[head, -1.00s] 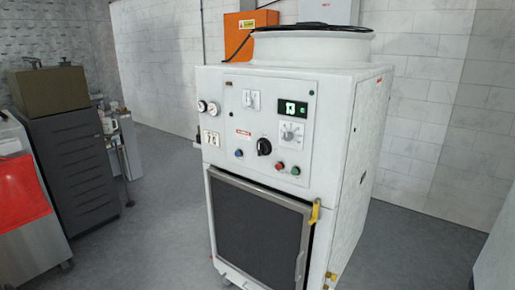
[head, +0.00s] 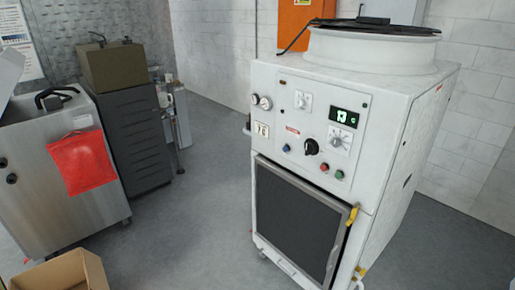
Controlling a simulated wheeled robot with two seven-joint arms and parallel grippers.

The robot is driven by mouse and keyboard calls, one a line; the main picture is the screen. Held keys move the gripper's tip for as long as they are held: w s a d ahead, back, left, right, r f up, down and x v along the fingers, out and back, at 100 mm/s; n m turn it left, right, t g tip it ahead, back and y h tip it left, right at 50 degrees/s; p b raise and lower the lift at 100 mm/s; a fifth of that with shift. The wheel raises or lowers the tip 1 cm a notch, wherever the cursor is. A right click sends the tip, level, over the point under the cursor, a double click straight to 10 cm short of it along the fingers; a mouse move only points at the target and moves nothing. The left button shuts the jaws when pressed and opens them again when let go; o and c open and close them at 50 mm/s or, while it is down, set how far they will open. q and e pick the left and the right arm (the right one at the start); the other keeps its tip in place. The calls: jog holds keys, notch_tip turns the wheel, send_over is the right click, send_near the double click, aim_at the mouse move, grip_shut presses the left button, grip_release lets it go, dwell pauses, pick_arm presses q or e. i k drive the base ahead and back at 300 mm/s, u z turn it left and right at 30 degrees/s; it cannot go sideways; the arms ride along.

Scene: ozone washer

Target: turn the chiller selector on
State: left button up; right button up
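The chiller (head: 385,140) is a white cabinet standing right of the middle in the head view. Its sloped front panel carries a large black rotary knob (head: 311,146), a pale dial with a scale (head: 340,139) and a small pale switch plate (head: 303,101) above. I cannot tell which is labelled as the selector, nor read their positions. A lit green display (head: 344,117) shows what looks like 13. Blue, red and green buttons sit lower on the panel. Neither of my grippers is in view.
A steel machine with a red sheet (head: 82,161) stands at left, beside a dark drawer cabinet (head: 136,140). An open cardboard box (head: 65,272) is at the lower left. The grey floor (head: 205,225) between them and the chiller is clear.

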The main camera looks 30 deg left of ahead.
aim_at(310, 148)
jog(key=u, duration=1.65)
jog(key=i, duration=3)
jog(key=z, duration=2)
